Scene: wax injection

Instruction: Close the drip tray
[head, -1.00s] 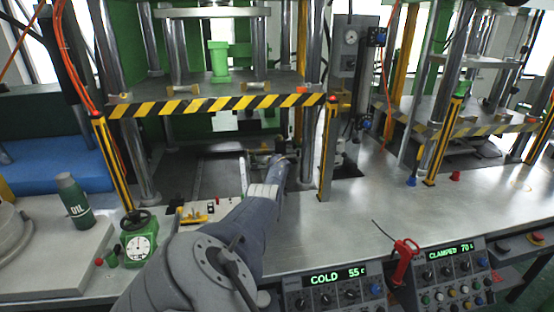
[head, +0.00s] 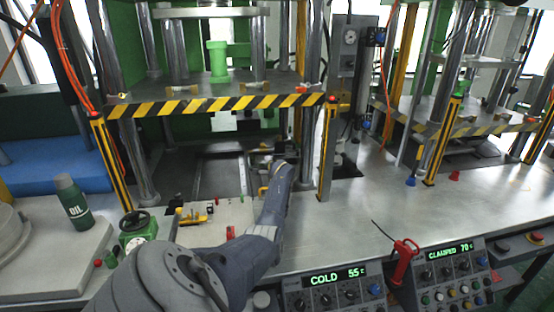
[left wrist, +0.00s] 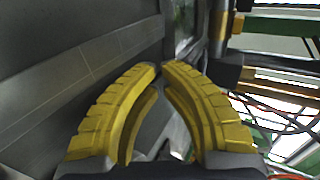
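A flat grey tray-like panel with a pale rim (head: 243,174) lies low under the striped press; it seems to be the drip tray. I cannot tell how far out it stands. My left arm reaches in from the lower left, with its wrist at the right of the panel. My left gripper is mostly hidden by the wrist in the head view. In the left wrist view its yellow fingers (left wrist: 160,68) have their tips together, with nothing seen between them. A dark grey surface (left wrist: 60,75) lies beside them. My right gripper is not in view.
A cream board (head: 222,213) with small yellow and red tools lies before the press. Yellow-black posts (head: 328,155) flank the opening.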

